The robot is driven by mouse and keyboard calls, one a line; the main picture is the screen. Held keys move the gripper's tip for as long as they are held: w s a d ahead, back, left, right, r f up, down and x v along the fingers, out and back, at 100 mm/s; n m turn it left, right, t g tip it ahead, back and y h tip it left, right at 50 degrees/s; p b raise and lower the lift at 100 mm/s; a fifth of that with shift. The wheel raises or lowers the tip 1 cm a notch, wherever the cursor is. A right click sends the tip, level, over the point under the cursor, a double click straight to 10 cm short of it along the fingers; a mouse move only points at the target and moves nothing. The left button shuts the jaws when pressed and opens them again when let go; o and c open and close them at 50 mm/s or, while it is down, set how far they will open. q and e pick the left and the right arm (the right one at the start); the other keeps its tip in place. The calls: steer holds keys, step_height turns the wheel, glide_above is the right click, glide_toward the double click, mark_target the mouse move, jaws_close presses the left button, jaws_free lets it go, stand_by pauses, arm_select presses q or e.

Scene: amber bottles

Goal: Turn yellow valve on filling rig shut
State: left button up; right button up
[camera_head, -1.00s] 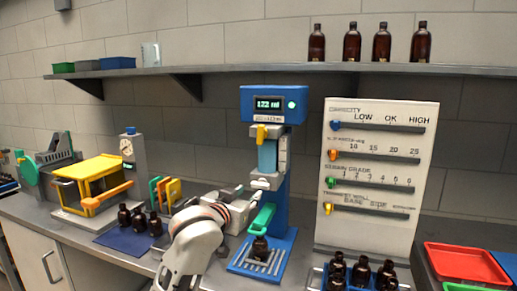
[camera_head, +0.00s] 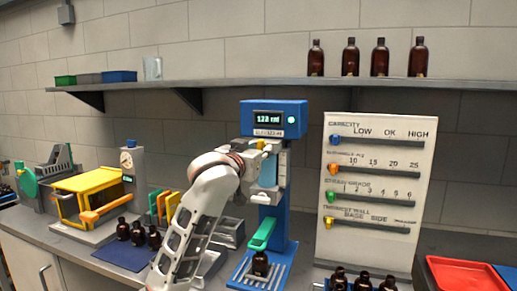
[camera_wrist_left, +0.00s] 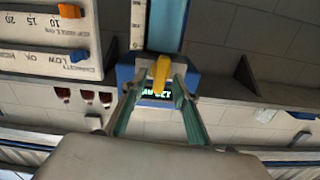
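The filling rig (camera_head: 284,205) is blue, with a lit display box on top. Its yellow valve (camera_wrist_left: 161,72) shows in the left wrist view, pointing between the two fingers of my left gripper (camera_wrist_left: 157,82). The fingers stand apart on either side of it; I cannot tell whether they touch it. In the head view my left gripper (camera_head: 252,153) is at the rig below the display and largely covers the valve. My right gripper is not in view.
A white panel with coloured sliders (camera_head: 370,190) stands right of the rig. Brown bottles (camera_head: 362,283) stand in front of it, and more (camera_head: 138,231) stand on a blue mat at left. A yellow-framed box (camera_head: 90,197) is further left. A shelf (camera_head: 220,86) runs above.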

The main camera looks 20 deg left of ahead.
arm_select(q)
steer(key=shift+w, duration=0.35)
jaws_close()
steer(key=m, duration=1.6)
steer(key=shift+d+f+m, duration=0.25)
steer(key=shift+f+m, duration=0.05)
steer(key=shift+m, duration=0.1)
stand_by(0.4)
